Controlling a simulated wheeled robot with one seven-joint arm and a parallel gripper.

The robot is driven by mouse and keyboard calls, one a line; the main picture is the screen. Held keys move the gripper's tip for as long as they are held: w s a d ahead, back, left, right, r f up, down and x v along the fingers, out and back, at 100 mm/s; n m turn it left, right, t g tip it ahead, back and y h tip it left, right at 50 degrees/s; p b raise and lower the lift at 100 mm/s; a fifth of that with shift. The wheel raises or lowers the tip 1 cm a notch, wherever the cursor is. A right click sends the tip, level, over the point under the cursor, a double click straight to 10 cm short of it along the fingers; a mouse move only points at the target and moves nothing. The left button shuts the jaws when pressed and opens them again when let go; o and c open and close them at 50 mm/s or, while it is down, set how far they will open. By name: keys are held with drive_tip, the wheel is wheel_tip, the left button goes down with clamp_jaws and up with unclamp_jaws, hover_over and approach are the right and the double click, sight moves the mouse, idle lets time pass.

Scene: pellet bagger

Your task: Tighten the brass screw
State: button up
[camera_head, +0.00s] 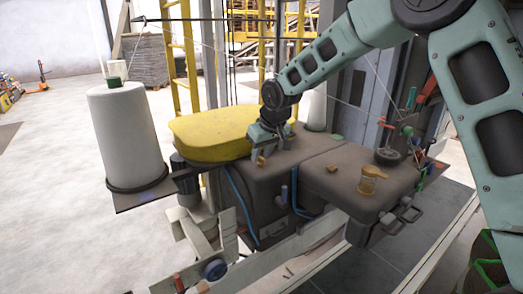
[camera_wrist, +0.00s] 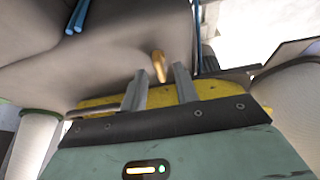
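The brass screw (camera_wrist: 158,67) shows in the wrist view as a small, golden, elongated piece on the grey-brown machine housing (camera_wrist: 110,60). It lies between the tips of my gripper (camera_wrist: 160,77), or just beyond them. The two grey fingers stand apart with a gap on each side of the screw; I see no contact. In the head view my gripper (camera_head: 262,154) points down at the housing (camera_head: 275,178), beside the yellow cover. A small brass-coloured piece (camera_head: 261,161) shows at the fingertips there, too small to make out well.
The yellow cover (camera_head: 210,135) lies close on the left of my gripper. A white thread cone (camera_head: 125,135) stands further left. Blue hoses (camera_head: 240,205) run down the housing front. A brass-topped jar-like part (camera_head: 371,180) stands on the right-hand block, with levers and a post behind.

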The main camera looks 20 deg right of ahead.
drive_tip(key=shift+w+f, duration=0.1)
drive_tip(key=shift+f, duration=0.2)
clamp_jaws()
